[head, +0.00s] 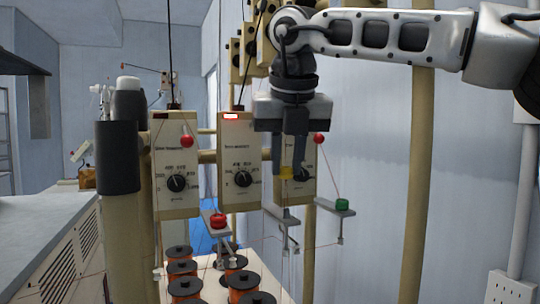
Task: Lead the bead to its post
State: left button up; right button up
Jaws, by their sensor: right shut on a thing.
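My right gripper (288,170) comes down from the upper right with its fingers pointing down. It is shut on a small yellow bead (287,173), in front of the lower part of the right-hand dial box (309,180). Below the bead is a grey bracket (283,216) with no coloured knob visible on it. A bracket to its left carries a red knob (218,221), and one to its right carries a green knob (341,204). The thread at the held bead is too thin to follow clearly. My left gripper is not in view.
Red balls (186,141) and (318,138) hang by the dial boxes, with thin red threads nearby. The middle dial box (240,175) has a lit red display. Several copper-coloured spools (186,287) stand below. A tan pole (418,190) rises at the right.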

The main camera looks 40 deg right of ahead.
aim_at(288, 219)
jog(key=shift+s+f, duration=0.25)
jog(key=shift+f, duration=0.95)
grip_shut()
jog(key=shift+f, duration=1.15)
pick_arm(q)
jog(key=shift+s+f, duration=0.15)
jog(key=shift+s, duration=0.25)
pick_arm(e)
jog(key=shift+w, duration=0.1)
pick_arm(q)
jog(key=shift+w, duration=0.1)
pick_arm(e)
jog(key=shift+w+d, duration=0.1)
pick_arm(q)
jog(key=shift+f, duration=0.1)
pick_arm(e)
jog(key=shift+f, duration=0.15)
jog(key=shift+f+b, duration=0.95)
jog(key=shift+b, duration=0.05)
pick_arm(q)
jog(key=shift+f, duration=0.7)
